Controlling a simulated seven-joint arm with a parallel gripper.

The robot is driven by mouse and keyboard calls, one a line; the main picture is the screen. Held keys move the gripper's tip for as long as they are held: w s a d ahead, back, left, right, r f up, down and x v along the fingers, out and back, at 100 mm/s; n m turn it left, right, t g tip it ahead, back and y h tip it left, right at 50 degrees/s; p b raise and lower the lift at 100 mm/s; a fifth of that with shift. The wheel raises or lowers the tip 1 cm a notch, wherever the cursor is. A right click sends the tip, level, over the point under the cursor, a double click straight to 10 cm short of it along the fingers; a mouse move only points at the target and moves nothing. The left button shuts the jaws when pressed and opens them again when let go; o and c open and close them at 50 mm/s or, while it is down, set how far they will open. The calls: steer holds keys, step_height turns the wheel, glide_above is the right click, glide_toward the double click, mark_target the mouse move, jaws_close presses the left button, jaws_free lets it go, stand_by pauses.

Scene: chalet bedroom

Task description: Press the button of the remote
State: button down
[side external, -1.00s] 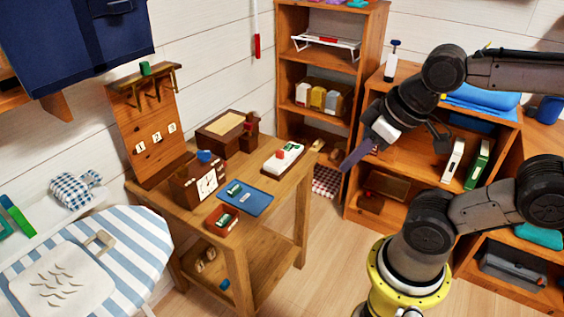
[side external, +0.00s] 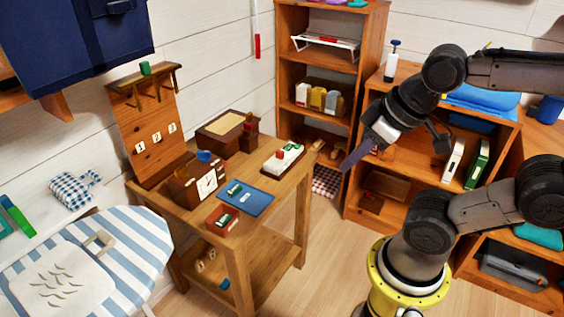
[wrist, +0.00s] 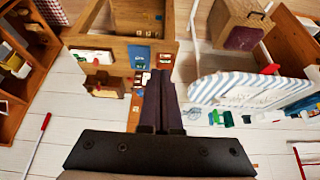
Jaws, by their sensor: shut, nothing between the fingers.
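No thing in view is clearly a remote. The nearest in look is a long white block (side external: 291,158) with red and green parts on top, lying at the right end of the wooden table (side external: 262,225). A blue mat (side external: 258,206) with small green and pale pieces lies left of it and is another candidate. My gripper (side external: 347,165) is shut and empty, in the air right of the table and apart from everything on it. In the wrist view the shut fingers (wrist: 160,74) overlap the table's edge; the white block (wrist: 90,55) and blue mat (wrist: 139,58) show there small.
A clock box (side external: 194,184), a red tray (side external: 222,219) and a brown box (side external: 222,135) share the tabletop. A striped ironing board (side external: 125,245) stands at left. Wooden shelves (side external: 345,70) stand behind, and a lower cabinet (side external: 410,165) is behind my gripper. Floor between table and cabinet is clear.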

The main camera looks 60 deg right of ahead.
steer(key=shift+w, duration=0.1)
steer(key=w+d+r+n+t+h, duration=0.25)
steer(key=w+d+r, duration=0.35)
steer(key=w, duration=0.5)
steer(key=w+d+r+n+t+h, duration=0.1)
steer(key=w+d+r+t, duration=0.3)
steer(key=w+r, duration=0.5)
steer(key=w+d+f+n, duration=0.2)
steer(key=w+d+f, duration=0.25)
steer(key=w, duration=0.55)
steer(key=w+d+f+n, duration=0.1)
steer(key=w+d+f, duration=0.2)
steer(key=d+f, duration=0.3)
steer(key=w+d+f+n, duration=0.1)
steer(key=w+d+f, duration=0.2)
steer(key=d+f, duration=0.3)
steer(key=s+d+f+m+g, duration=0.1)
steer(key=s+d+f, duration=0.2)
steer(key=d+f, duration=0.2)
steer(key=s+d+f+m+g, duration=0.1)
steer(key=d+f, duration=0.4)
steer(key=f, duration=0.6)
steer(key=shift+s+d+f+g+y, duration=0.2)
steer(key=shift+s+g+y, duration=0.15)
steer(key=shift+s+g, duration=0.5)
